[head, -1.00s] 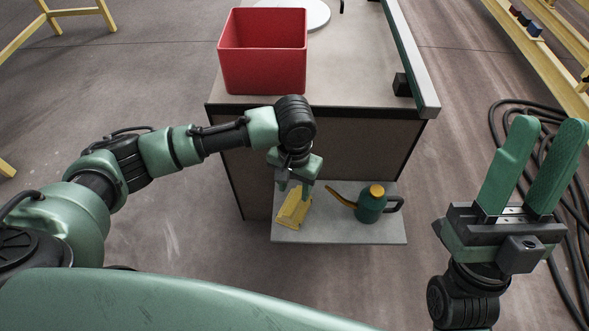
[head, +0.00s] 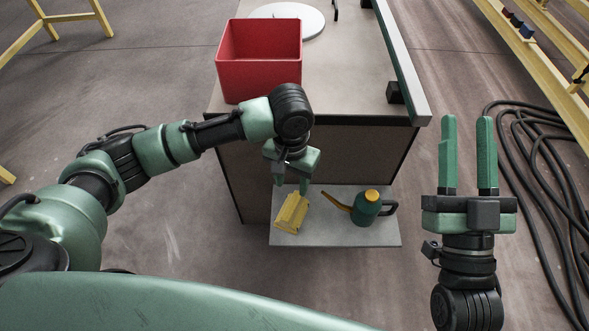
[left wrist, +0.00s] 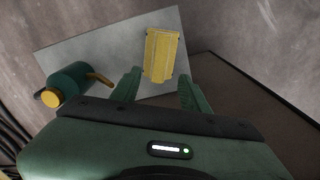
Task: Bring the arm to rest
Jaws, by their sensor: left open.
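My left gripper (head: 291,182) is open and points down over the low grey shelf at the front of the workbench. A yellow block-like object (head: 291,213) lies on that shelf just below its fingertips. In the left wrist view the yellow object (left wrist: 161,55) lies beyond the two spread fingers, and nothing is held between them. My right gripper (head: 467,155) is at the right, fingers pointing up the picture, spread apart and empty.
A green watering can (head: 366,209) with a yellow cap stands on the grey shelf (head: 335,238). A red bin (head: 258,78) sits on the workbench (head: 345,80). Black cables (head: 545,170) lie coiled on the floor at the right, near a yellow frame (head: 535,50).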

